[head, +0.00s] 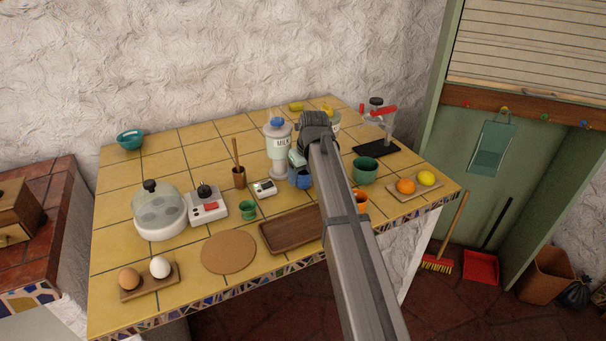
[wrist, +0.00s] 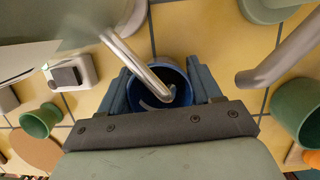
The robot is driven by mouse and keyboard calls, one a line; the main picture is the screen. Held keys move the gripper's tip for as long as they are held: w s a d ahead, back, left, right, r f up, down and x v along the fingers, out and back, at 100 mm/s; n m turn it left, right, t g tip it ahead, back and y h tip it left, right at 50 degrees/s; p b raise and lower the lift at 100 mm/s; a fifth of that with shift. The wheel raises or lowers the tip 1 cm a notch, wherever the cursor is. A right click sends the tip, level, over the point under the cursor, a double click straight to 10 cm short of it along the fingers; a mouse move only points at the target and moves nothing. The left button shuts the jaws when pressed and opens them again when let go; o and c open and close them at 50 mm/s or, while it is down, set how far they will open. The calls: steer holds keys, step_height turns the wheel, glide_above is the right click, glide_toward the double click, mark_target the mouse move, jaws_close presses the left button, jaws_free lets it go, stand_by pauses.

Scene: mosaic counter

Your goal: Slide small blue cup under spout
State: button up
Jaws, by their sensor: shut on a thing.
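The small blue cup (head: 301,180) stands on the yellow tiled counter, in front of the white milk dispenser (head: 277,150). In the wrist view the cup (wrist: 158,82) sits between my two fingers, seen from above with its open mouth up. My gripper (wrist: 161,88) is shut on the cup, one finger on each side. A bent metal spout (wrist: 140,64) comes from the upper left, and its tip overlaps the cup's mouth in this view. The height of the tip above the cup is hard to tell. In the head view my arm hides the spout and part of the cup.
A green cup (head: 364,171) and an orange cup (head: 361,200) stand to the right. A small white device (head: 264,188) and a small green cup (head: 248,210) are to the left. A wooden tray (head: 290,231) lies in front. A second metal tube (wrist: 282,50) is at right.

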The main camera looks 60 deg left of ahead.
steer(key=shift+f, duration=0.15)
stand_by(0.4)
steer(key=o, duration=1.2)
steer(key=shift+c, duration=0.2)
step_height(320, 180, up, 7)
stand_by(0.5)
stand_by(0.4)
